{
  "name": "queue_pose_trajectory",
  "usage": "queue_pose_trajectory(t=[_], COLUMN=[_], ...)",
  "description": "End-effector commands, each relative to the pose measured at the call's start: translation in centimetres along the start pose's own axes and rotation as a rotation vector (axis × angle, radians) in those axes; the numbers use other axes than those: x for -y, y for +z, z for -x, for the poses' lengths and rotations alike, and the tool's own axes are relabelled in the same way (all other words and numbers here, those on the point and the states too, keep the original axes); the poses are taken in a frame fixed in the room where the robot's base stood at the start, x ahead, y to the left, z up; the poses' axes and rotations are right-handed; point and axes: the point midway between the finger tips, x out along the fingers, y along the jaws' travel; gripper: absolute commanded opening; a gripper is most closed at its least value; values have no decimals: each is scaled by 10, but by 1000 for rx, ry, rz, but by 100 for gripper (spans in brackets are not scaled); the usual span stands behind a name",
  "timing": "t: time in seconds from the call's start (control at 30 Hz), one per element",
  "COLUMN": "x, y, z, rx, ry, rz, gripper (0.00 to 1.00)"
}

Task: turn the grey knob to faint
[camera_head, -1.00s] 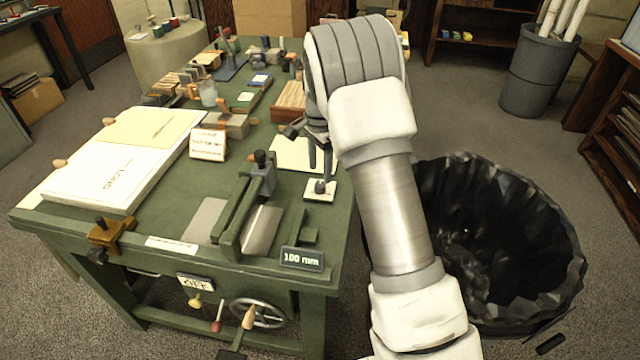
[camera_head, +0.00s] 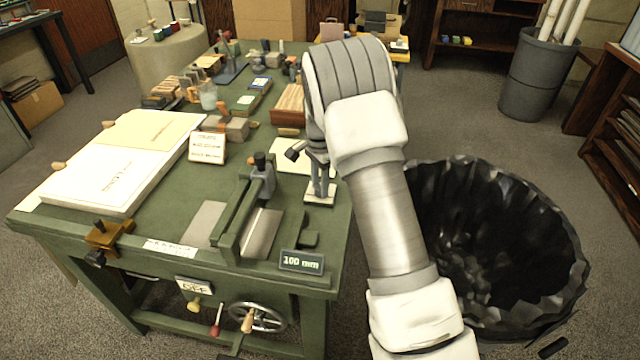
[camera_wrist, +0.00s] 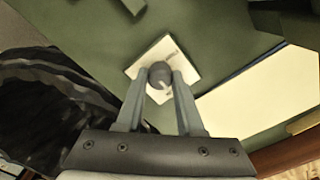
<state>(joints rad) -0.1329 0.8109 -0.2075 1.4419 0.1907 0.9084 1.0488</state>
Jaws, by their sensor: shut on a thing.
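The grey knob (camera_wrist: 159,76) stands on a small white plate (camera_wrist: 181,56) on the green table. In the wrist view it sits between the fingertips of my gripper (camera_wrist: 160,79), which is shut on it. A pale mark shows on the knob's near side. Small dark marks on the plate are too small to read. In the head view my gripper (camera_head: 320,189) reaches straight down to the white plate (camera_head: 320,201) near the table's right edge. The knob is largely hidden there by the fingers.
A cream sheet (camera_head: 290,158) lies just behind the plate. A 100 mm sign (camera_head: 301,262) and a green clamp press (camera_head: 240,212) stand in front and to the left. A large black bin-like container (camera_head: 575,235) stands on the floor right of the table.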

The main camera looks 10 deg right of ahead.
Motion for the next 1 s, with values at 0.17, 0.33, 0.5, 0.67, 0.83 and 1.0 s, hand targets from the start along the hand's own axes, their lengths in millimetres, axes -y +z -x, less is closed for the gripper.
queue_pose_trajectory(t=[0.17,0.33,0.5,0.67,0.83,1.0], x=[0,0,0,0,0,0], y=[0,0,0,0,0,0], z=[0,1,1,1,2,2], rx=[0,0,1,1,1,1], ry=[0,0,-1,0,0,-1], rz=[0,8,54,146,288,450], gripper=[0,0,0,0,0,0])
